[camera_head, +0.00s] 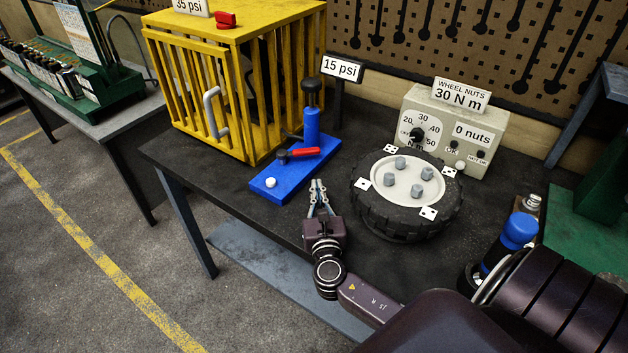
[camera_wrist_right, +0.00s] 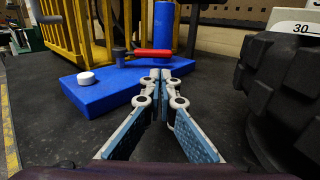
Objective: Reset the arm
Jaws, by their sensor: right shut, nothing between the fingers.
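My right gripper (camera_head: 318,186) is over the dark workbench, in front of the blue pump and left of the wheel. In the right wrist view its fingertips (camera_wrist_right: 160,76) meet, and nothing is between them. It is apart from the blue pump base (camera_wrist_right: 112,90) and its red lever (camera_wrist_right: 152,54), which lie just beyond the tips. In the head view the red lever (camera_head: 304,152) lies roughly level over the blue base (camera_head: 268,187), beside the upright blue cylinder (camera_head: 312,126) with a black knob on top. My left gripper is not in view.
The wheel (camera_head: 395,222) with several grey nuts lies flat to the right. A yellow cage (camera_head: 270,60) stands behind left, with a beige torque box (camera_head: 440,118) behind the wheel. A blue-capped tool (camera_head: 518,232) stands right. The bench front left is bare.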

